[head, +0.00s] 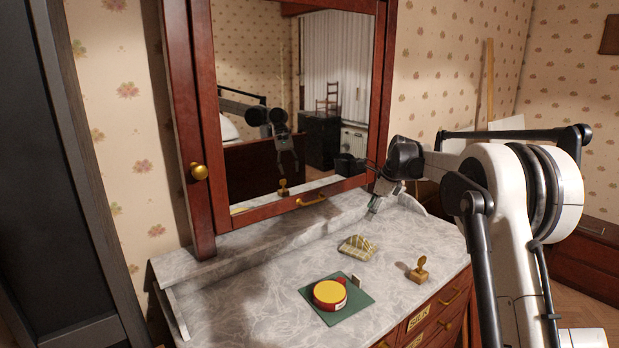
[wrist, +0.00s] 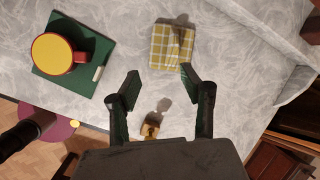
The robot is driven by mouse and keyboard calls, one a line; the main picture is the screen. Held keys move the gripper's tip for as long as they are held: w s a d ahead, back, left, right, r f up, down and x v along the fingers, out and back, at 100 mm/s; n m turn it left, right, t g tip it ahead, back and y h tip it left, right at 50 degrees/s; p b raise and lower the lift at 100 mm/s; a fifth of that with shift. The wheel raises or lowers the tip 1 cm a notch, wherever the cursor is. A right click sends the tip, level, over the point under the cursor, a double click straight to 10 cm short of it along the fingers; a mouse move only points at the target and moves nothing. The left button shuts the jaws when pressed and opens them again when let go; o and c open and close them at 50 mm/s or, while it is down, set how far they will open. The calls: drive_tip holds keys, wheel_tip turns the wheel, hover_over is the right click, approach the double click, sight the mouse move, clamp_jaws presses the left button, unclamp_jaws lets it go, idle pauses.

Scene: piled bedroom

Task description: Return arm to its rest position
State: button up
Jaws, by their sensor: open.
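My gripper (head: 376,204) is above the marble dresser top (head: 225,300), near its back right part by the mirror frame. In the wrist view my gripper (wrist: 159,82) has its two dark fingers spread apart with nothing between them. A folded yellow checked cloth (head: 358,248) lies on the marble; it also shows just past the fingertips in the wrist view (wrist: 172,47). My arm reaches in from the right of the head view, bent at the elbow.
A red mug with a yellow top (head: 329,294) stands on a green square (head: 354,308). A small wooden stamp (head: 418,271) stands at the right of the dresser top. The mirror (head: 285,95) rises behind and reflects my arm. Bare marble lies between the objects.

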drive_tip(key=s+a+r+n+t+h, duration=0.1)
drive_tip(key=s+r+n, duration=0.3)
drive_tip(key=s, duration=0.6)
drive_tip(key=s+r+n+b, duration=0.1)
drive_tip(key=s+r+n, duration=0.3)
drive_tip(key=s, duration=0.5)
drive_tip(key=s+a+r+n+t+h, duration=0.1)
drive_tip(key=s+r+n, duration=0.3)
drive_tip(key=s, duration=0.6)
drive_tip(key=s+f+n+t, duration=0.1)
drive_tip(key=s+f+n, duration=0.4)
drive_tip(key=s, duration=0.8)
drive_tip(key=s+f+n+h+b, duration=0.1)
drive_tip(key=s+f+n, duration=0.3)
drive_tip(key=s, duration=0.9)
drive_tip(key=shift+d+f+n+t+b, duration=0.15)
drive_tip(key=shift+f+n+t+b, duration=0.2)
drive_tip(key=shift+f, duration=0.5)
